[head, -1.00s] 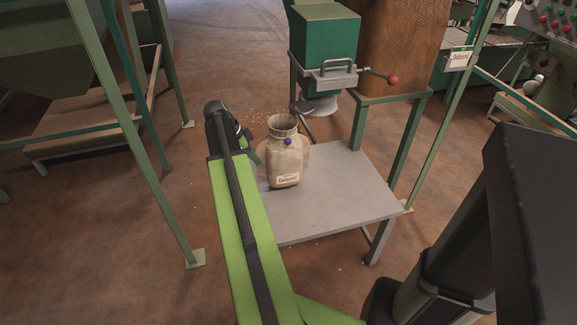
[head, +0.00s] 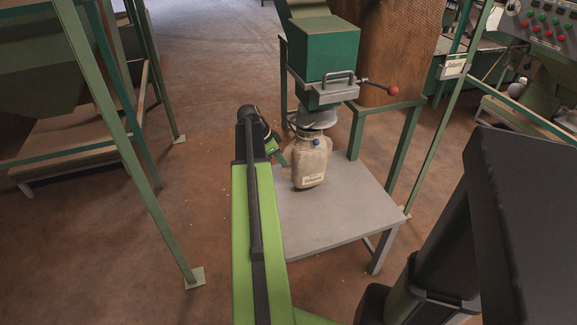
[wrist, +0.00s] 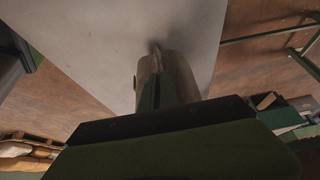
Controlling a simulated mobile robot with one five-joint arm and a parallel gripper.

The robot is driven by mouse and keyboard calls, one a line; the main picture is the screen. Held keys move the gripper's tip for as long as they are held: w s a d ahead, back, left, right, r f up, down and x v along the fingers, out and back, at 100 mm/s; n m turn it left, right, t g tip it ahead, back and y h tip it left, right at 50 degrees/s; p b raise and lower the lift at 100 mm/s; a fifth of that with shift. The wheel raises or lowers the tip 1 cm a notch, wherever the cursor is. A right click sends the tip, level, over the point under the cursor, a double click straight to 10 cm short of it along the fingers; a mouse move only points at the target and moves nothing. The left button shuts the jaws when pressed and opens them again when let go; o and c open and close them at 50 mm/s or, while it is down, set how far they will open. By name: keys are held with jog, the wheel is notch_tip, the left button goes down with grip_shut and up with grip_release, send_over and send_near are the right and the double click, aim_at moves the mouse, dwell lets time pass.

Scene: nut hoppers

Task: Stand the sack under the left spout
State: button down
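The beige sack (head: 309,166), with a white label and a blue knob on its front, is upright at the back left of the grey table (head: 335,215). Its mouth is directly below the pale spout (head: 317,118) of the green hopper (head: 325,50), and the spout covers the rim. I cannot tell whether the sack's base touches the table. My gripper (head: 284,158) reaches the sack from the left and is shut on its side. In the wrist view, my green fingers (wrist: 165,92) are against the sack (wrist: 180,75), over the table top.
A handle with a red knob (head: 393,90) sticks out right of the hopper. Green frame posts stand left and right, one post (head: 135,170) near my arm. A control panel (head: 545,25) is at the far right. The table's front and right are clear.

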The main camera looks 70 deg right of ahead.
aim_at(291, 168)
jog(key=shift+s+d, duration=0.7)
jog(key=shift+s, duration=0.15)
jog(key=f+b, duration=0.4)
jog(key=shift+s+d, duration=0.15)
jog(key=shift+s, duration=0.05)
jog(key=shift+r, duration=0.25)
jog(key=shift+f, duration=0.15)
jog(key=c, duration=1.6)
grip_release()
